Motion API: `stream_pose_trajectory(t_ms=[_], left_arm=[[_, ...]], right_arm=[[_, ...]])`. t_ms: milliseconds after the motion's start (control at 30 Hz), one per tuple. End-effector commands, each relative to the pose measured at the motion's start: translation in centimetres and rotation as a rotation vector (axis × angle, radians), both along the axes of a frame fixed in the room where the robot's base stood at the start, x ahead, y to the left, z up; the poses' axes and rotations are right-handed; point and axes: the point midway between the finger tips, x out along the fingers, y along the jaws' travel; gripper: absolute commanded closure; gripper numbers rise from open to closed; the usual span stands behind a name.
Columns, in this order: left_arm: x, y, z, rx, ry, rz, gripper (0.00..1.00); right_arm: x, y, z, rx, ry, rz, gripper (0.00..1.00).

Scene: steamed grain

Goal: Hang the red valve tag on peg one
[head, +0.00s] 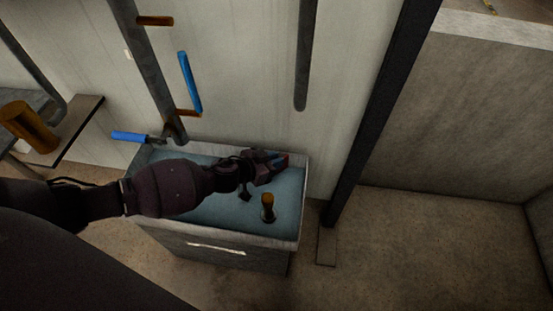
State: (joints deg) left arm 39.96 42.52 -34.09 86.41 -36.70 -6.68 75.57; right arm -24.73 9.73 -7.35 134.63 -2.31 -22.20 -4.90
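My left gripper (272,164) reaches in from the left, low over the blue top of a grey cabinet, near its far right corner. A small red piece (285,160) shows at its fingertips; it may be the red valve tag, but its shape is mostly hidden. I cannot tell whether the fingers are closed on it. Two brown-orange pegs stick out from a grey upright bar on the wall, an upper peg (156,21) and a lower peg (187,113). No numbers are readable on them. My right gripper is not in view.
The grey cabinet (222,251) stands against the pale wall. A short dark post with an amber top (267,208) stands on its blue surface. A blue bar (189,83) and a blue handle (130,137) are near the pegs. A dark slanted post (375,115) stands right.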

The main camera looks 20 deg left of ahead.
Motion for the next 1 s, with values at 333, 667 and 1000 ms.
stream_pose_trajectory(t_ms=[333,667,1000], left_arm=[[-4.4,2.6,2.8,0.001,-0.008,0.001,0.85],[-7.9,4.5,4.2,0.001,-0.004,0.001,0.85],[-8.7,4.9,4.3,0.0,-0.001,0.0,0.85]], right_arm=[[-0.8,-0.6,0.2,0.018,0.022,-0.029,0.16],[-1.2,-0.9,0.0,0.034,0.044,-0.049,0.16],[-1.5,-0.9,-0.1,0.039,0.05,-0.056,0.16]])
